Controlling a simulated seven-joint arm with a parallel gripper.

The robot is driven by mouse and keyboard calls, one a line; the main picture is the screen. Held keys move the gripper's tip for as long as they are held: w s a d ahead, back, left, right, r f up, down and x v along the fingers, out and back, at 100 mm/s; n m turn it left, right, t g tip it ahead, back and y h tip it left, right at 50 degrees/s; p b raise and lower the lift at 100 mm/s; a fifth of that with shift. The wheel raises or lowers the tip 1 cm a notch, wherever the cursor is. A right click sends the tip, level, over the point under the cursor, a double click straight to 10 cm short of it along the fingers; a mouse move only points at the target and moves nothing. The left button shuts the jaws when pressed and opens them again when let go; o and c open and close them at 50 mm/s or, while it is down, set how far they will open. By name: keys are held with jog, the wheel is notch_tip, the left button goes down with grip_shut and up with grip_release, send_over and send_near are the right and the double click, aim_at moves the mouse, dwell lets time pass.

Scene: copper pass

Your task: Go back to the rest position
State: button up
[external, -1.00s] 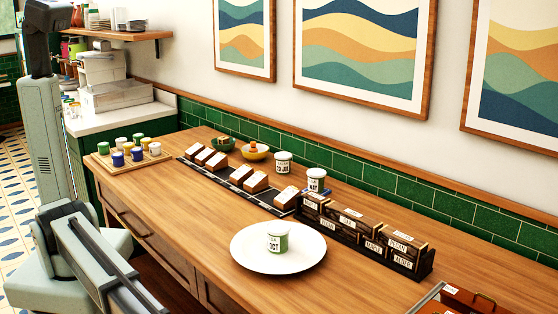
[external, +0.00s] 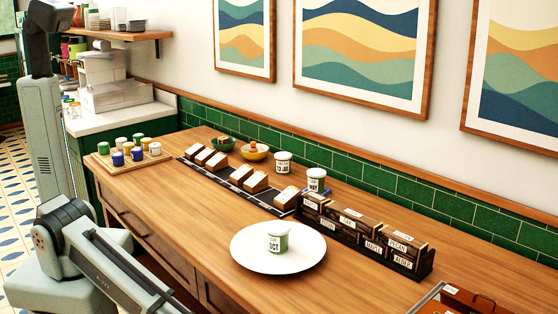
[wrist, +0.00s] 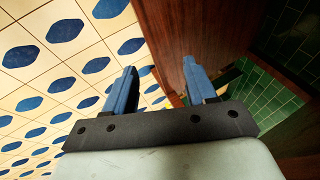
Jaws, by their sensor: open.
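My gripper (wrist: 158,85) shows in the wrist view with its two blue fingers apart and nothing between them. It points past the wooden counter side toward the patterned floor. In the external view my arm stands at the left, in front of the counter, and the gripper itself cannot be made out. A white jar with a green band, labelled OCT (external: 278,239), stands upright on a white plate (external: 246,258) on the counter, clear of my arm.
The wooden counter (external: 190,225) holds a tray of small cups (external: 157,158), two bowls, two more labelled jars, a dark strip with wooden blocks, and a labelled box rack (external: 372,240). A red-brown case (external: 455,302) is at the lower right. The counter's front left is clear.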

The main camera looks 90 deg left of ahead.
jog(key=s+a+f+n+g, duration=0.2)
jog(key=s+a+f+g, duration=0.15)
jog(key=s+a, duration=0.4)
jog(key=s+a+f+n+g+y, duration=0.1)
jog(key=s+a+f+n+g, duration=0.2)
jog(key=s, duration=0.8)
jog(key=s+a+f+n+g, duration=0.2)
jog(key=s+a+f, duration=0.3)
jog(key=s+a, duration=0.3)
jog(key=s+n+g+h, duration=0.1)
jog(key=s+n+g, duration=0.2)
jog(key=s, duration=1)
jog(key=shift+a+r, duration=0.3)
jog(key=shift+a, duration=0.15)
jog(key=shift+g, duration=0.25)
